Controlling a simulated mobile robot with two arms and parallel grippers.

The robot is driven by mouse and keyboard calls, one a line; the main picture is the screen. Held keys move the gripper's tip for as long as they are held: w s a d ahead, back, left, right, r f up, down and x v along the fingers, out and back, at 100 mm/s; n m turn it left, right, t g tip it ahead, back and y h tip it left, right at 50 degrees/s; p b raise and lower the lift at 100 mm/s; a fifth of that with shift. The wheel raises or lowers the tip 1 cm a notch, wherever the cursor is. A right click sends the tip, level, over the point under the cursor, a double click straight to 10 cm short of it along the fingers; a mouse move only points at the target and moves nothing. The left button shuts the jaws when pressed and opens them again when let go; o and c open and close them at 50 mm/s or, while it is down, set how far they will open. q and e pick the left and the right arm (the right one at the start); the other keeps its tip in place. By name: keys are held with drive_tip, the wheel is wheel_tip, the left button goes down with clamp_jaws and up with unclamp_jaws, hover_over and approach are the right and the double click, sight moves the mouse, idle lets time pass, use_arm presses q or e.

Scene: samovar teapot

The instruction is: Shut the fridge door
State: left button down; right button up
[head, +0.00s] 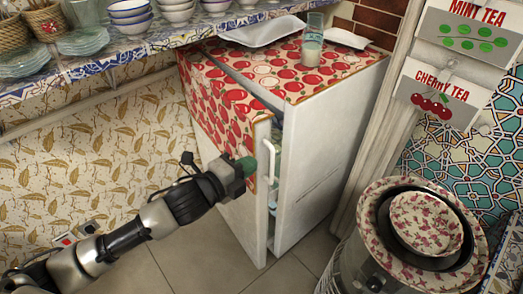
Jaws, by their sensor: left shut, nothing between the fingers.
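The fridge (325,150) is a white box with a red apple-patterned cover on top, right of the middle in the head view. Its door (238,225), also partly apple-covered, stands ajar. A narrow dark gap with shelves inside shows between the door edge and the body. A white handle (268,160) is at the door's free edge. My right gripper is out of view.
A glass (312,45) and a white tray (262,32) stand on the fridge top. A tiled shelf (150,42) with bowls and plates runs above left. A round metal vessel with patterned dishes (425,222) stands at the right. Floor (190,262) is clear before the door.

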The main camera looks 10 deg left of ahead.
sight(264, 153)
use_arm(q)
drive_tip(key=w+d, duration=0.1)
drive_tip(key=w, duration=0.1)
drive_tip(key=w+d, duration=0.1)
drive_tip(key=shift+w+d+r+p, duration=0.3)
drive_tip(key=shift+w+r+p, duration=0.05)
drive_tip(key=shift+w, duration=0.05)
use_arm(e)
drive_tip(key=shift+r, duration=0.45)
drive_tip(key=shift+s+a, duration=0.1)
use_arm(q)
drive_tip(key=w+d+n+t+y, duration=0.1)
drive_tip(key=w+d+y, duration=0.1)
drive_tip(key=w+d, duration=0.2)
drive_tip(key=shift+w+d+r+n, duration=0.3)
drive_tip(key=shift+w+d+r, duration=0.15)
drive_tip(key=shift+d, duration=0.1)
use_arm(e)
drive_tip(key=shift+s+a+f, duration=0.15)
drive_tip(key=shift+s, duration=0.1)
